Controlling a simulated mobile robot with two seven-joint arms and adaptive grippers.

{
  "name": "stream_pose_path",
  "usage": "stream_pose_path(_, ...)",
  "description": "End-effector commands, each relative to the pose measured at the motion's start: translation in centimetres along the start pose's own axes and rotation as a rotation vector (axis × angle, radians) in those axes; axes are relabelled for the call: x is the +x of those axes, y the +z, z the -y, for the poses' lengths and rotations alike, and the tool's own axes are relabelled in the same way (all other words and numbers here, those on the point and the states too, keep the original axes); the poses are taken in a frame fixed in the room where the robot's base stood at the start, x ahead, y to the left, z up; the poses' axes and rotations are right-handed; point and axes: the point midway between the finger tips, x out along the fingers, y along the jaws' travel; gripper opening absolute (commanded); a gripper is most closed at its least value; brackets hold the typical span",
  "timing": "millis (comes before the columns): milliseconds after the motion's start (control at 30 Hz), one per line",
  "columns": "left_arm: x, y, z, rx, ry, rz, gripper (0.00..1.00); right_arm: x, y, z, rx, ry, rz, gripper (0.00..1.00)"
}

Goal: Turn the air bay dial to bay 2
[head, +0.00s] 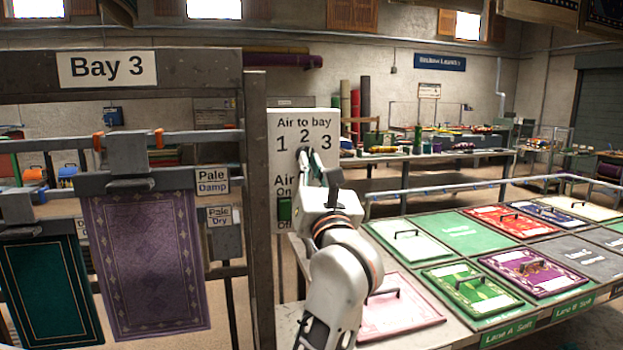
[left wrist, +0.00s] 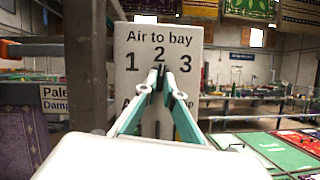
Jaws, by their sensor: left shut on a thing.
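The white panel (head: 291,121) reads "Air to bay" with 1, 2 and 3, and it also faces me in the left wrist view (left wrist: 135,53). The air bay dial (head: 302,155) is a small dark knob just below the 2, mostly hidden by my fingers. In the left wrist view a dark bit of the dial (left wrist: 160,70) shows between the fingertips, right under the 2; its exact pointing is hard to tell. My left gripper (head: 308,160) is shut on the dial, its green fingers converging there (left wrist: 158,80). My right gripper is not in view.
A green air on/off switch (head: 284,211) sits lower on the panel, partly behind my wrist. A metal post (head: 258,200) and the Bay 3 rack with hanging rugs (head: 145,255) stand left. A table of rug samples (head: 410,239) is at right.

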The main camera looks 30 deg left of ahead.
Motion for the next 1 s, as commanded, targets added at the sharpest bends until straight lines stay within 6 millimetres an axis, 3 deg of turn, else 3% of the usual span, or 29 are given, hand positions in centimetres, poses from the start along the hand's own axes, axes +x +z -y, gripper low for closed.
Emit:
stream_pose_path(67, 0.0, 0.0, 0.1, -0.041, 0.019, 0.004, 0.00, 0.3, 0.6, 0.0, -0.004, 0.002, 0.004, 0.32)
stream_pose_path(333, 0.1, 0.2, 0.0, -0.129, 0.055, 0.005, 0.00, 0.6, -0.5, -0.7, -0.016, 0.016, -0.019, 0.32)
stream_pose_path(867, 0.1, 0.5, -0.1, -0.151, 0.065, 0.007, 0.00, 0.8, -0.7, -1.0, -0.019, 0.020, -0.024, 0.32)
stream_pose_path(900, 0.1, 0.5, -0.1, -0.151, 0.065, 0.007, 0.16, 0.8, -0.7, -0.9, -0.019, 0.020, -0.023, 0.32)
stream_pose_path(933, 0.1, 0.4, -0.1, -0.151, 0.065, 0.006, 0.24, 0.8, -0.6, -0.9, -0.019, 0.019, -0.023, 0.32)
stream_pose_path(1000, 0.1, 0.4, 0.0, -0.150, 0.064, 0.005, 0.25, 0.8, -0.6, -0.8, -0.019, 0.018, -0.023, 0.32)
